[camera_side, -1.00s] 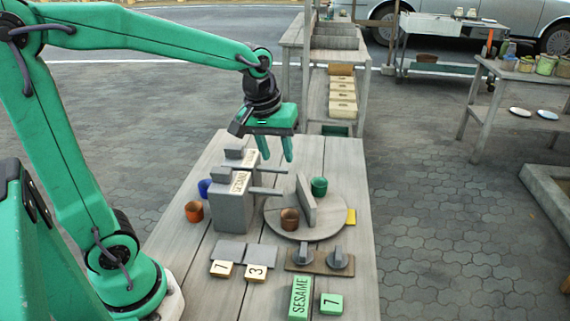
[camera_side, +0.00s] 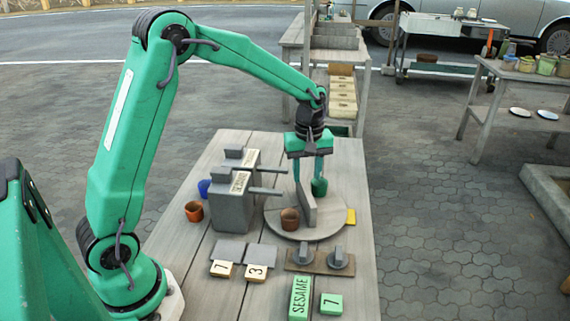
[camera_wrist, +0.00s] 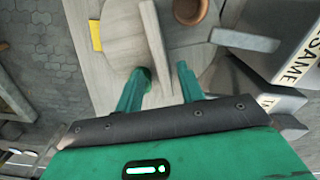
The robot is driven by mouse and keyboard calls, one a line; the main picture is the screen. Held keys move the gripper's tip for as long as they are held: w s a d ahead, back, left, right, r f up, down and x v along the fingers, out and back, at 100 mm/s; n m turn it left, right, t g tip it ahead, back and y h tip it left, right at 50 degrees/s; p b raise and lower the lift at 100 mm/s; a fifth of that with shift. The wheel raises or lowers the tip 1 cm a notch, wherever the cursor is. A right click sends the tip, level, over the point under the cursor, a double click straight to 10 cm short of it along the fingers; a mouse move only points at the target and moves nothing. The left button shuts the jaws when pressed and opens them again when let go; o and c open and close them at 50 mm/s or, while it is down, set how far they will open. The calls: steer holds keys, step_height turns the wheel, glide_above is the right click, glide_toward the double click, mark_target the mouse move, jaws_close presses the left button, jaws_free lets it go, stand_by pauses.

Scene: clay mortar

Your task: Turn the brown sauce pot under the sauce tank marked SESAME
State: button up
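The brown sauce pot (camera_side: 290,219) stands upright on the near part of a round grey turntable (camera_side: 328,228), left of an upright divider board (camera_side: 306,207). It shows at the top of the wrist view (camera_wrist: 190,9). The grey tank marked SESAME (camera_side: 233,208) stands left of the turntable, its spout reaching over the disc. My gripper (camera_side: 308,180) is open above the turntable's far part, fingers pointing down. In the wrist view the divider board (camera_wrist: 154,42) lies between the fingertips; contact is unclear. A green pot (camera_side: 319,188) is partly covered by one finger.
A second tank (camera_side: 247,158) stands behind the SESAME one. An orange pot (camera_side: 194,211) and blue pot (camera_side: 204,188) are at left. A yellow tab (camera_side: 351,217) sits at the turntable's right edge.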

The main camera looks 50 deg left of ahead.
mark_target(306, 189)
steer(key=shift+f, duration=3.9)
steer(key=shift+c, duration=0.2)
jaws_close()
